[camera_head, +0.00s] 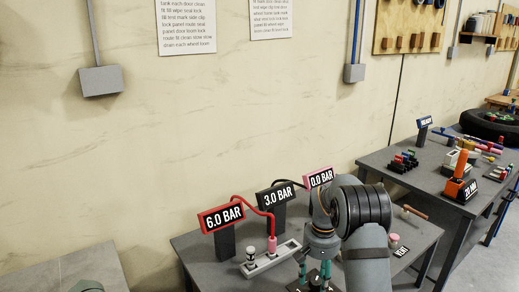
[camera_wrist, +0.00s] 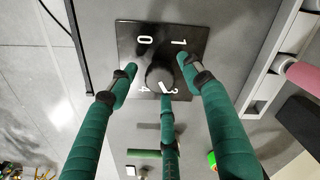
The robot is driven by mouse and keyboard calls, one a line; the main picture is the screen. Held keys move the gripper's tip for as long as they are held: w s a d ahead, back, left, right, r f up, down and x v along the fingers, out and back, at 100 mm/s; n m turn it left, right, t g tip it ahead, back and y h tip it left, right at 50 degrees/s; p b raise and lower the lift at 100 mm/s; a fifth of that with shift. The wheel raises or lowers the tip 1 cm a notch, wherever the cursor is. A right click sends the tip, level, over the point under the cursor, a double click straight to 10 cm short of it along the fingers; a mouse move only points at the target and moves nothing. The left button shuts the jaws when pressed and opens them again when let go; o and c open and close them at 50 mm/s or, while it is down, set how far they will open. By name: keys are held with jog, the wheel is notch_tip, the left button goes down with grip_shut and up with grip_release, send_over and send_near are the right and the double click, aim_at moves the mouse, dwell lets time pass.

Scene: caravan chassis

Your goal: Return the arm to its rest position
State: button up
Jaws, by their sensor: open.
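My gripper (camera_head: 314,268) has green fingers and points down over the near table, at the end of my grey arm. In the wrist view my gripper (camera_wrist: 157,72) is open, its fingertips apart around a dark round knob (camera_wrist: 160,72). The knob sits on a black square plate (camera_wrist: 128,40) with white numerals, among them 0 and 1. I cannot tell whether any fingertip touches the knob. In the head view the arm and fingers hide most of the plate.
Displays reading 6.0 BAR (camera_head: 221,215), 3.0 BAR (camera_head: 276,195) and 0.0 BAR (camera_head: 319,177) stand close behind my gripper. A red hose (camera_head: 256,203) loops to a light socket block (camera_head: 271,258). A second table (camera_head: 395,178) with tools stands at right.

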jog(key=n+p, duration=0.3)
jog(key=n, duration=0.4)
jog(key=shift+r, duration=0.2)
jog(key=n+p, duration=0.1)
jog(key=n, duration=0.2)
jog(key=n+p, duration=0.1)
jog(key=n, duration=0.1)
jog(key=shift+f+n, duration=0.2)
jog(key=shift+n, duration=0.2)
jog(key=shift+w+a, duration=0.1)
